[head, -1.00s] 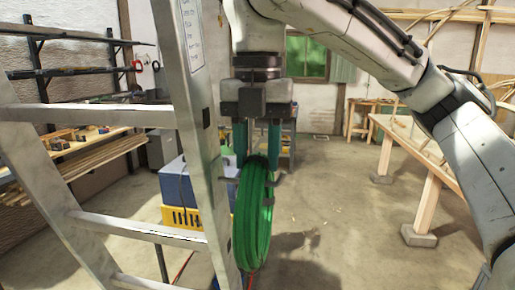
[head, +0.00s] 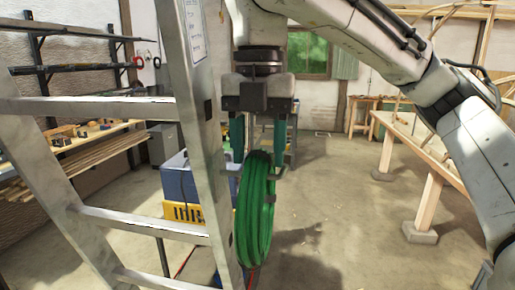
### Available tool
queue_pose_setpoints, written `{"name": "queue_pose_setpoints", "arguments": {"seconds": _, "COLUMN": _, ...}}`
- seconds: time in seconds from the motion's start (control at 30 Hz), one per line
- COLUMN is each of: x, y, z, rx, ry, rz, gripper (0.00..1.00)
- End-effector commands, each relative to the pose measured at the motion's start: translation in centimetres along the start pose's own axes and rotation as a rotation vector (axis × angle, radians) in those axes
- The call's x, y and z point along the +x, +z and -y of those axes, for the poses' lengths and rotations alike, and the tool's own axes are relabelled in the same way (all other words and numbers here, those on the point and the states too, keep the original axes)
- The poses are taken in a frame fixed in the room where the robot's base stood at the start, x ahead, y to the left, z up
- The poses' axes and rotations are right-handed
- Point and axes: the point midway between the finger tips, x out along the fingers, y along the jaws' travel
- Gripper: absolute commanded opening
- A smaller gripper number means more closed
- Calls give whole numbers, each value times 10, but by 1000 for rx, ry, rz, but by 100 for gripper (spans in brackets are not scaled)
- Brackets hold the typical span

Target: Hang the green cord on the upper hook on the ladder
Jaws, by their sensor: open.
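The green cord (head: 256,215) is a coiled loop hanging upright beside the right rail of the metal ladder (head: 202,130). A dark hook (head: 280,174) shows its tip just right of the coil's upper part; a dark piece also shows on the rail side. The hook seems to pass through the loop, but its middle is hidden by the coil. My gripper (head: 258,150) points down from above, with its green fingers apart on either side of the coil's top. The fingers show a gap to the cord.
A blue box and yellow crate (head: 182,211) stand on the floor behind the ladder. Shelves with laths (head: 95,150) line the left wall. A wooden workbench (head: 425,150) is at the right. The floor between is mostly clear.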

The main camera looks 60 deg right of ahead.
Motion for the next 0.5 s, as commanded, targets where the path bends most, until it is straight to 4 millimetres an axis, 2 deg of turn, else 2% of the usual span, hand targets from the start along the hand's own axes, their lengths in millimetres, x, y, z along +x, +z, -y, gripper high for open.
{"name": "queue_pose_setpoints", "arguments": {"seconds": 0.07, "x": 4, "y": 1, "z": 2, "rx": 3, "ry": -8, "rz": 5, "gripper": 65}}
{"name": "queue_pose_setpoints", "arguments": {"seconds": 0.3, "x": -53, "y": 4, "z": 0, "rx": 4, "ry": -5, "rz": 5, "gripper": 65}}
{"name": "queue_pose_setpoints", "arguments": {"seconds": 0.5, "x": -89, "y": 4, "z": -1, "rx": 2, "ry": -3, "rz": 4, "gripper": 65}}
